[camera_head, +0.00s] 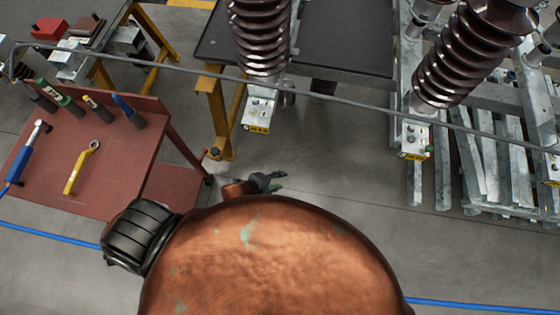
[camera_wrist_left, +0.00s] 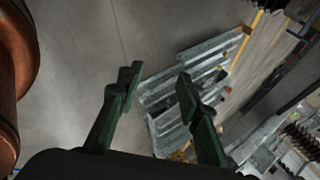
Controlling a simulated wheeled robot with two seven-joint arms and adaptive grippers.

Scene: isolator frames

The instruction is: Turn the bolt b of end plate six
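Brown ribbed insulators stand at the top of the head view, one in the middle (camera_head: 260,40) and one at the right (camera_head: 468,55). Each ends in a pale metal end plate with a yellow label, the middle one (camera_head: 256,115) and the right one (camera_head: 415,138). I cannot read the labels, so I cannot tell which plate is six, nor pick out bolt b. My left gripper (camera_head: 268,183) is below the middle plate and apart from it. In the left wrist view its two green fingers (camera_wrist_left: 158,88) are spread with nothing between them. My right gripper is not in view.
A red tool table (camera_head: 110,165) at the left holds a blue-handled wrench (camera_head: 25,155), a yellow wrench (camera_head: 82,168) and several upright tools. A grey bar (camera_head: 330,98) crosses in front of the insulators. Galvanized beams (camera_head: 490,150) lie stacked at the right. Floor between is clear.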

